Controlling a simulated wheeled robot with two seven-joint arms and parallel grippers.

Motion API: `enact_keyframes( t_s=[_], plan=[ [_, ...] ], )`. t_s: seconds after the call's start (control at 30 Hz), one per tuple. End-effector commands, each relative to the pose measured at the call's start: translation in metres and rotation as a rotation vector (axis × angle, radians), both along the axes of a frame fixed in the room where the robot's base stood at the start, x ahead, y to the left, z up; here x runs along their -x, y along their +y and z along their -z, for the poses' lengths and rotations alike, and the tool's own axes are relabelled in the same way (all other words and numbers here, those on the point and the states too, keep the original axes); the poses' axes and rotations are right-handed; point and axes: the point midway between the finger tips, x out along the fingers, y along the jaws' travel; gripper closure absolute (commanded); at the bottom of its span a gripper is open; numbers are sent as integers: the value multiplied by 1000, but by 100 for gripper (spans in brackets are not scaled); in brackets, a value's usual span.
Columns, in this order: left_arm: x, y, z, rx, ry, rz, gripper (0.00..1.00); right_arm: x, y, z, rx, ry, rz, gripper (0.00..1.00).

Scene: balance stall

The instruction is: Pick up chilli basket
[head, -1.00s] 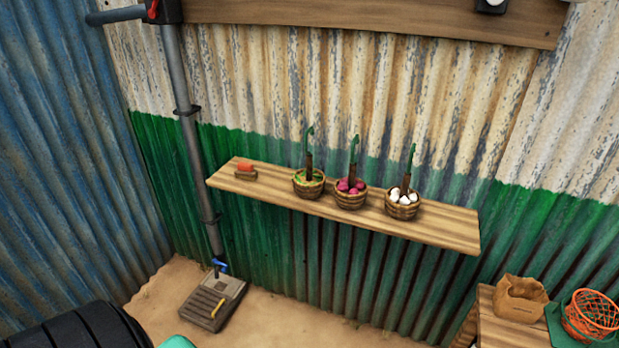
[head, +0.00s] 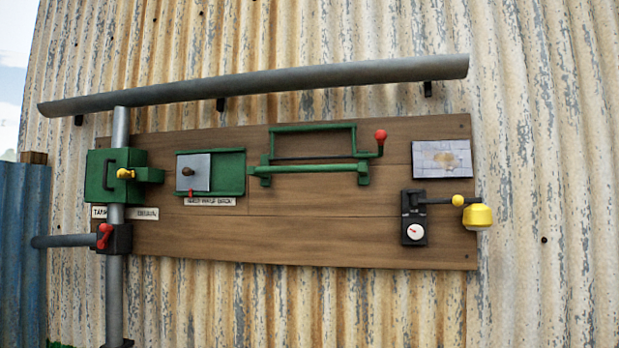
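No chilli basket is in view now, and neither is the shelf of baskets. Neither of my grippers shows in the head view. The view is filled by a wooden board (head: 330,225) fixed on a corrugated metal wall.
The board carries a green box with a yellow handle (head: 112,176), a green sliding panel (head: 228,172), a green frame with a red-knobbed crank (head: 318,168) and a black gauge unit (head: 413,218) with a yellow weight (head: 478,216). Grey pipes (head: 250,86) run above and at left.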

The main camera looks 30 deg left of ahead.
Motion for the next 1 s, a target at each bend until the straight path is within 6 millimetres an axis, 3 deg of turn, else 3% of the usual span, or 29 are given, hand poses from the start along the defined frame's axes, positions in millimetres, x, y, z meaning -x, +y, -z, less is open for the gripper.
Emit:
enact_keyframes(
  t_s=[0.43, 0.67, 0.7, 0.77, 1.0],
  plan=[
    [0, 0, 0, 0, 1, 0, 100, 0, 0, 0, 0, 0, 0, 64],
    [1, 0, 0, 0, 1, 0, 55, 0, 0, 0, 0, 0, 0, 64],
    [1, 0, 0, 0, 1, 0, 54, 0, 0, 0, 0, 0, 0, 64],
    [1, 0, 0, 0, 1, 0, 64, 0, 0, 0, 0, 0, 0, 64],
    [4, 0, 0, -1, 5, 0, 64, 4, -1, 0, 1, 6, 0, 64]
  ],
)
